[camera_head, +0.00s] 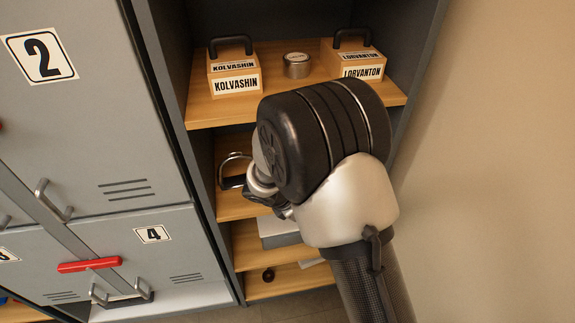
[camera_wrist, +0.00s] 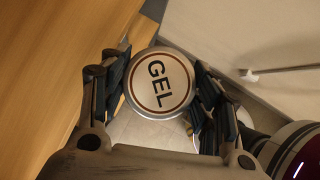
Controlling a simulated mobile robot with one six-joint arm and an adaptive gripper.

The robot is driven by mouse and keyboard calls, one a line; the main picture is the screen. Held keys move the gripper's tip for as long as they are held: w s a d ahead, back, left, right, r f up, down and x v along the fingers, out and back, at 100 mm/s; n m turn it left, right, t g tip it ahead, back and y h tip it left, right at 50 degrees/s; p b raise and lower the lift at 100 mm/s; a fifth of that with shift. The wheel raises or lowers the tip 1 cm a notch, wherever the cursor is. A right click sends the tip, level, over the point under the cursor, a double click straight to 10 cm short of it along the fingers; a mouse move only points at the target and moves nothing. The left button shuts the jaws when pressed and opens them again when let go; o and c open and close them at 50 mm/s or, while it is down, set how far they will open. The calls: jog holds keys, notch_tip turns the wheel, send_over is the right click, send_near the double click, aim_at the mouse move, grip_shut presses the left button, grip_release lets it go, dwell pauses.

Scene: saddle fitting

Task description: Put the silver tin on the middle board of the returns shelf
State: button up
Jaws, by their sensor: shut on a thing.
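A round silver-rimmed tin (camera_wrist: 160,82) with a white lid reading GEL shows in the wrist view. My gripper (camera_wrist: 163,92) is shut on it, with a dark finger on either side. In the head view my arm hides the held tin and most of my gripper. The shelf has several wooden boards; its upper board (camera_head: 225,111) carries a small silver tin (camera_head: 297,68) between two labelled wooden blocks. The board below (camera_head: 232,205) is partly hidden behind my arm.
The KOLVASHIN block (camera_head: 235,84) and LORVANTON block (camera_head: 360,70) have black handles. A thin ring-shaped thing (camera_head: 233,157) shows beside my wrist. Grey lockers (camera_head: 95,120) stand left, a bare wall (camera_head: 500,150) right. A wooden surface (camera_wrist: 50,60) lies left of the held tin.

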jog(key=s+a+r+n+t+y, duration=0.2)
jog(key=a+n+t+y, duration=0.15)
jog(key=a+n, duration=0.65)
jog(key=shift+m+g+y, duration=0.35)
jog(key=shift+m, duration=0.25)
jog(key=w+d+p, duration=0.1)
jog(key=w, duration=0.5)
jog(key=w+d+p, duration=0.1)
jog(key=w, duration=0.4)
jog(key=w+p, duration=0.1)
jog(key=w, duration=0.5)
jog(key=shift+w+d+r, duration=0.1)
jog(key=shift+w+d, duration=0.25)
jog(key=shift+d, duration=0.05)
jog(key=shift+w, duration=0.1)
jog(key=shift+f+b, duration=0.8)
jog(key=shift+f, duration=0.95)
jog(key=shift+f, duration=0.25)
jog(key=o, duration=1.2)
jog(key=shift+c, duration=0.2)
